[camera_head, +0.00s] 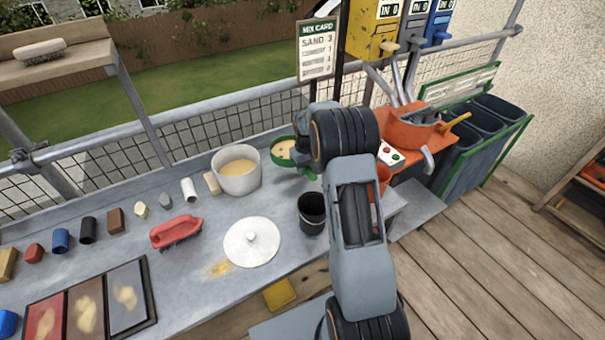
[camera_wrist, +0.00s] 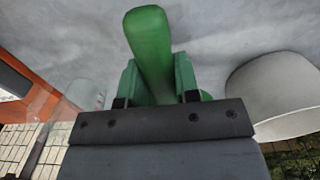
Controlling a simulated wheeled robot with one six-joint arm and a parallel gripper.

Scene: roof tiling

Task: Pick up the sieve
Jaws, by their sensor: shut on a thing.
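The sieve (camera_head: 282,151) is a round green-rimmed pan with a pale sandy inside, just right of the white pot in the head view. My arm hides part of its right side. My gripper (camera_head: 307,166) is at the sieve's right side, mostly hidden behind my wrist. In the wrist view, my gripper's green fingers (camera_wrist: 158,80) are shut on the sieve's green handle (camera_wrist: 150,45), which sticks out between them. The pan is not clear in that view. I cannot tell whether the sieve touches the bench.
A white pot (camera_head: 237,183) of sand stands left of the sieve. A black cup (camera_head: 312,207), a white lid (camera_head: 251,236) and a red brush (camera_head: 176,232) are nearer on the bench (camera_head: 200,282). An orange mixer (camera_head: 408,130) stands to the right. Mesh railing runs behind.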

